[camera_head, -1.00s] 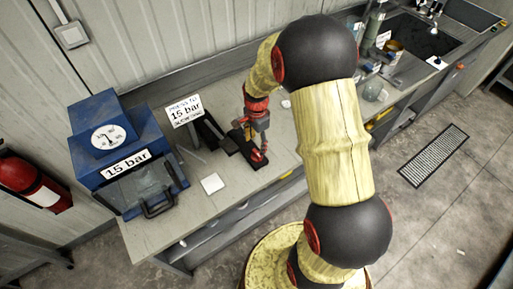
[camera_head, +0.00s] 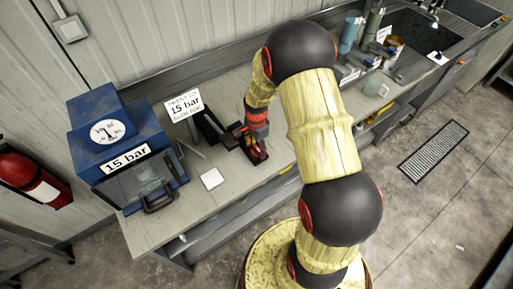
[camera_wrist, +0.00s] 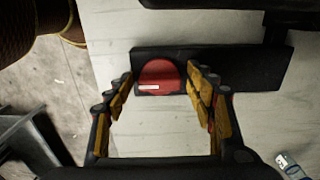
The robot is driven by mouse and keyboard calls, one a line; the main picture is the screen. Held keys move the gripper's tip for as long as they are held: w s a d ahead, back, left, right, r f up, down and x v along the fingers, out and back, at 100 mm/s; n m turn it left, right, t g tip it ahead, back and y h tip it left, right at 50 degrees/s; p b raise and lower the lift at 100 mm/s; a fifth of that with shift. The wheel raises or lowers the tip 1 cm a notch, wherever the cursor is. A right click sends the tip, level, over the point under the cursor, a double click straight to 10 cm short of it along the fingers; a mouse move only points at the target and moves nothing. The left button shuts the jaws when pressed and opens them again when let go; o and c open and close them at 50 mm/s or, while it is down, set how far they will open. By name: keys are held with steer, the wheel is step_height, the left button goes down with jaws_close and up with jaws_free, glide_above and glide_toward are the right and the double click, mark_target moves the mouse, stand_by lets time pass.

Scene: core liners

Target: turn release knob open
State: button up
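The release knob is a red disc with a white mark (camera_wrist: 160,74), set on a black base plate (camera_wrist: 245,67) in the wrist view. My gripper (camera_wrist: 160,84) is open, its yellow-padded fingers on the left and right of the knob. I cannot tell whether the pads touch it. In the head view my gripper (camera_head: 256,143) points down over the black device on the bench, and red parts of the knob (camera_head: 259,155) show beside it. The white mark lies level in the wrist view.
The blue press box labelled 15 bar (camera_head: 125,158) stands left on the bench (camera_head: 220,205). A "15 bar" sign (camera_head: 184,105) and a small white square (camera_head: 212,179) are near the device. Cups and bottles (camera_head: 370,85) stand by the sink (camera_head: 415,40). A fire extinguisher (camera_head: 30,180) hangs far left.

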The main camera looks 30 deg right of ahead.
steer(key=c, duration=1)
steer(key=shift+n, duration=0.3)
steer(key=n, duration=0.8)
steer(key=shift+n+b, duration=0.4)
steer(key=n, duration=0.4)
steer(key=shift+n, duration=2.2)
